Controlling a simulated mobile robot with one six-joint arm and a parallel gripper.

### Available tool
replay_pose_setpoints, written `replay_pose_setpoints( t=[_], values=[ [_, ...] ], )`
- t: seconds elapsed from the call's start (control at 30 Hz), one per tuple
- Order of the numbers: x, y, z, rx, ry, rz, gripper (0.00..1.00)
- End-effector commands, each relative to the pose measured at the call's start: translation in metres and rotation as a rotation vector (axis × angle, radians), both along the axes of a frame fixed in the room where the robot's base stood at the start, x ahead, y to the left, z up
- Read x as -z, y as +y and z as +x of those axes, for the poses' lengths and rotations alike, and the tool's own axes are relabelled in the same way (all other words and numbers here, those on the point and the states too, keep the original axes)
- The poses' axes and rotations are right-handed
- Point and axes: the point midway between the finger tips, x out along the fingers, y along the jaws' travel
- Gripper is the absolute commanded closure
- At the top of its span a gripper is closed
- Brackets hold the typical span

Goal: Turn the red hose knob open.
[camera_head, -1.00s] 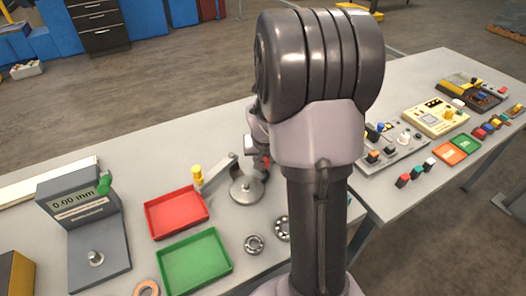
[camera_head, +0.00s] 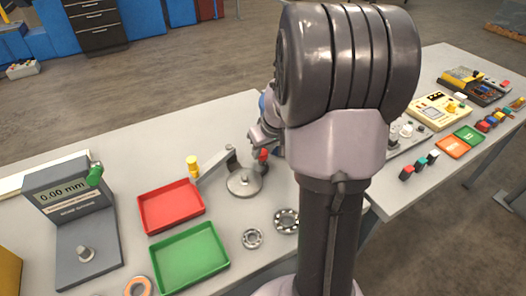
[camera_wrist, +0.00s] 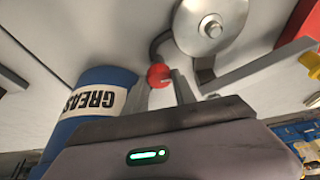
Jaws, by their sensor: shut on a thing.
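The red hose knob (camera_wrist: 158,75) is a small red ball at the end of a dark curved hose in the wrist view. The hose bends up to a round metal disc base (camera_wrist: 198,28). In the head view the red knob (camera_head: 263,155) shows just behind the disc base (camera_head: 243,183). My gripper (camera_wrist: 172,78) has a grey finger right against the knob, and its jaws are shut on it. In the head view my gripper (camera_head: 262,148) is at the knob, partly hidden by my own arm.
A blue grease drum (camera_wrist: 92,105) stands close beside my gripper. A flat metal arm (camera_head: 215,168) slants from the disc base, near a yellow-topped cylinder (camera_head: 192,166). A red tray (camera_head: 171,206), a green tray (camera_head: 190,257) and bearing rings (camera_head: 252,239) lie in front.

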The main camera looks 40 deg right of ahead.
Motion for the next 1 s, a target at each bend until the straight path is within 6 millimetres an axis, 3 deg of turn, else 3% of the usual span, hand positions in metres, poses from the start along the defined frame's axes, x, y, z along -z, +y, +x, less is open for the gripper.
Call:
replay_pose_setpoints(
  t=[0.27,0.3,0.4,0.77,0.87,1.0],
  values=[
    [0.000,0.000,0.000,-0.002,0.000,-0.002,1.00],
    [0.000,0.000,0.000,-0.002,0.000,-0.002,0.66],
    [0.000,0.000,0.000,-0.002,0.001,-0.001,0.47],
    [-0.004,0.000,-0.001,-0.001,0.000,-0.002,0.46],
    [-0.019,0.001,-0.006,-0.001,-0.001,-0.002,0.46],
    [-0.056,0.004,-0.020,-0.001,-0.002,-0.004,0.46]
  ],
)
